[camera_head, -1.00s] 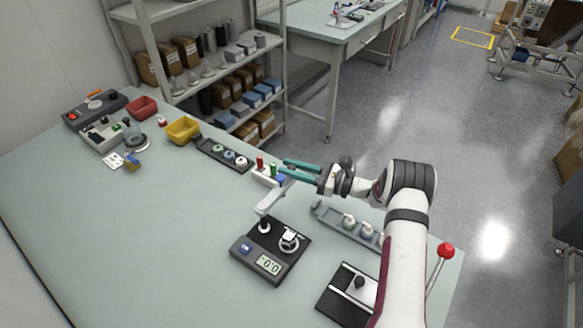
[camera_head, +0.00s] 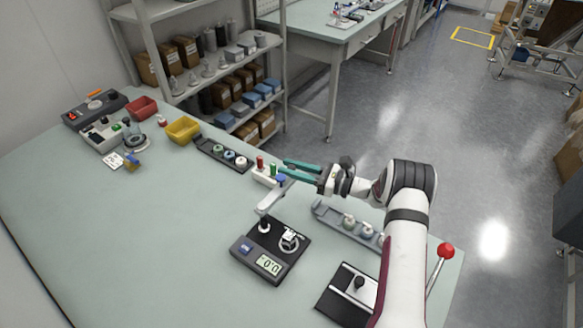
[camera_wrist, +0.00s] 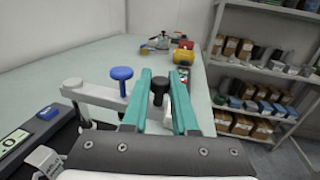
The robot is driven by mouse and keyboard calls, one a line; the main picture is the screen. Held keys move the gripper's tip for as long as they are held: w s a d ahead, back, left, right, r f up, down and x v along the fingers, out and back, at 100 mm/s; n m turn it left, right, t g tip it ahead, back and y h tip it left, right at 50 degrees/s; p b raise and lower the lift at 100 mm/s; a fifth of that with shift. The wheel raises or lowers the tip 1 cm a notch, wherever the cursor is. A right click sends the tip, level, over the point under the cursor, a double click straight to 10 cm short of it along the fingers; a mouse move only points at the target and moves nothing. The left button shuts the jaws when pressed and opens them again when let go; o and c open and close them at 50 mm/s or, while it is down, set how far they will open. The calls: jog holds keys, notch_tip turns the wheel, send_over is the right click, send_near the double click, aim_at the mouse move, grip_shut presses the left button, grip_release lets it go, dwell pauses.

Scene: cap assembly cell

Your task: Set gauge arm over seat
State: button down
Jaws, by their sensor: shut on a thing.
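The gauge (camera_head: 269,252) is a dark base with a lit display and a blue button. Its seat (camera_head: 290,241) is a pale ring at the right of the base. The light grey gauge arm (camera_head: 271,197) runs from a post on the base up and right, away from the seat. It carries a blue knob (camera_wrist: 122,74). My gripper (camera_head: 283,168) has teal fingers, shut on a black knob (camera_wrist: 159,86) beside the blue one. The knob appears to belong to the gauge arm; its foot is hidden. In the head view the fingers hide it.
A white block with red and green pegs (camera_head: 265,170) stands just past my fingertips. A grey tray (camera_head: 327,213) with round parts lies right of the gauge. A dark fixture (camera_head: 345,290) stands in front. A dark tray (camera_head: 212,150) lies beyond.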

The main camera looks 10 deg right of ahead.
dwell(0.4)
jog(key=s+d+m+t+h, duration=0.1)
jog(key=s+m+t+h, duration=0.6)
jog(key=s+m+h, duration=0.8)
jog(key=shift+d+t+h, duration=0.3)
jog(key=shift+d+h, duration=0.1)
jog(key=shift+h, duration=2.3)
jog(key=c, duration=1)
grip_release()
